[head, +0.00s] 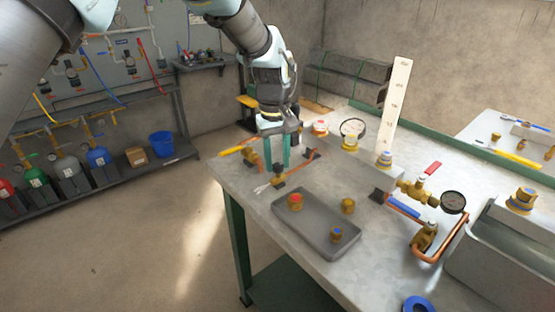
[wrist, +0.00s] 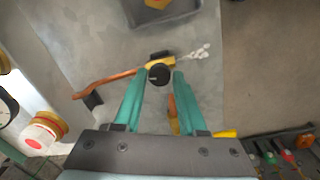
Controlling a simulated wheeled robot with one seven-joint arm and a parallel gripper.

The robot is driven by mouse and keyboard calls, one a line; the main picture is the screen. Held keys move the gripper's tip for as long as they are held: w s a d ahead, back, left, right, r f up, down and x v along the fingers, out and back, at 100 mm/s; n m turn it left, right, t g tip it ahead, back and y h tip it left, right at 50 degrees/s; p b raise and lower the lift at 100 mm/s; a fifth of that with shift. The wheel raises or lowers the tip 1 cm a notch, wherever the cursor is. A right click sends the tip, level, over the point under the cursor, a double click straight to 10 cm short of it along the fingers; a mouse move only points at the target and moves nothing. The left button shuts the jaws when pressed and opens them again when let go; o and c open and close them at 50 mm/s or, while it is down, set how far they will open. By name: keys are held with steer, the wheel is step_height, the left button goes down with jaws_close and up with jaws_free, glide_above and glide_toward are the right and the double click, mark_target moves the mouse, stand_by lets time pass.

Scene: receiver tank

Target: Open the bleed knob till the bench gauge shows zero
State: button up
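A small round black knob (wrist: 159,75) sits on a brass fitting of a copper pipe, in the middle of the wrist view; I take it as the bleed knob. My gripper (wrist: 160,76) has its teal fingers apart, one on each side of the knob, with a gap showing. A white-faced gauge (head: 352,127) stands on the bench; a dark-faced gauge (head: 453,202) is further right. Neither reading is legible.
A red-topped fitting (head: 320,128) and a tall white scale (head: 394,105) stand right of my gripper. A grey tray (head: 315,228) holds brass fittings with coloured tops. Copper pipework and a metal basin (head: 490,255) are at the right.

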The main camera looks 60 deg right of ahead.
mark_target(275, 165)
steer(key=o, duration=0.4)
steer(key=shift+c, duration=0.2)
step_height(275, 165, up, 11)
steer(key=b, duration=0.2)
steer(key=shift+w+a, duration=0.15)
steer(key=shift+a, duration=0.05)
steer(key=shift+w+f, duration=0.1)
